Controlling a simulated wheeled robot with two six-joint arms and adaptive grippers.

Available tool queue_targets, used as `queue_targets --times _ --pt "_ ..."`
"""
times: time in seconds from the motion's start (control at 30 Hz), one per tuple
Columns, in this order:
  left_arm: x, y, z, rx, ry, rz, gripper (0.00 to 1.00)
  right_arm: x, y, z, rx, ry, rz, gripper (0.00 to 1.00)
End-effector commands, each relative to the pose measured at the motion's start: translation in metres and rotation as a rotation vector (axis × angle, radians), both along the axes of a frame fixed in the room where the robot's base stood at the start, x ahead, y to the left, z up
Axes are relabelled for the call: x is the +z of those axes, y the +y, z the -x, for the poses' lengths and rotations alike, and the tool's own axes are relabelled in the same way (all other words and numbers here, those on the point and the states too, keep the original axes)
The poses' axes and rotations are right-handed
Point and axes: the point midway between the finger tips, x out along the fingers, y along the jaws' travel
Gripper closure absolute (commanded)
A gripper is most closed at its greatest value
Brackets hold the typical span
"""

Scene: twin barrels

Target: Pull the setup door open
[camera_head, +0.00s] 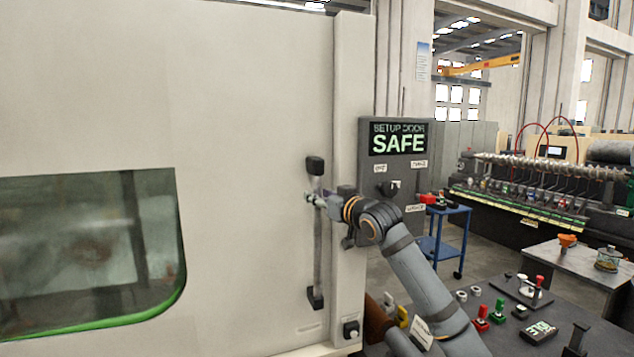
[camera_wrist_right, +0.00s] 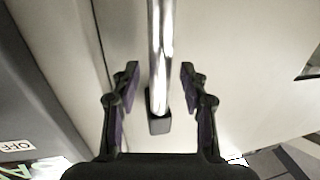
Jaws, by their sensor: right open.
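The setup door (camera_head: 240,120) is a large cream panel with a dark window at lower left, and it looks closed. Its handle (camera_head: 317,240) is an upright metal bar with black end mounts, near the door's right edge. My right gripper (camera_head: 312,199) is at the bar's upper half. In the right wrist view, my right gripper (camera_wrist_right: 160,88) is open, with one finger on each side of the handle bar (camera_wrist_right: 160,50) and gaps on both sides. A black end mount (camera_wrist_right: 160,124) shows between the fingers. My left gripper is not in view.
A grey panel (camera_head: 367,150) right of the door has a screen (camera_head: 398,138) reading "SETUP DOOR SAFE" and a knob. A dark table (camera_head: 500,340) with several small items stands at lower right, below my right arm. A blue cart (camera_head: 441,240) stands behind.

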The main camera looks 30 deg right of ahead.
Motion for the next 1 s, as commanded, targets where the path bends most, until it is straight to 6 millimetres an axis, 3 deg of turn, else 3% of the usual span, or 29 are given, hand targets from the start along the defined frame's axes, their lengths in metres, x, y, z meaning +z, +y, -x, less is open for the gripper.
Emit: queue_targets --times 0.03,0.2,0.47,0.8,1.0 --pt "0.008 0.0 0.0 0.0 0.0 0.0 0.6 0.005 0.0 -0.006 0.001 -0.001 -0.004 0.56" --pt "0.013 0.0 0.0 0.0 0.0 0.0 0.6 0.001 0.0 -0.017 0.0 0.0 0.001 0.56" --pt "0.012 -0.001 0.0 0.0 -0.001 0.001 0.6 -0.001 0.0 -0.018 0.0 0.0 0.003 0.56" --pt "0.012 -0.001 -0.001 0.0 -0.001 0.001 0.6 0.0 0.0 -0.018 0.0 -0.001 0.002 1.0" --pt "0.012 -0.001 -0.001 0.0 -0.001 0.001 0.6 0.0 0.0 -0.018 0.0 -0.001 0.002 1.0"
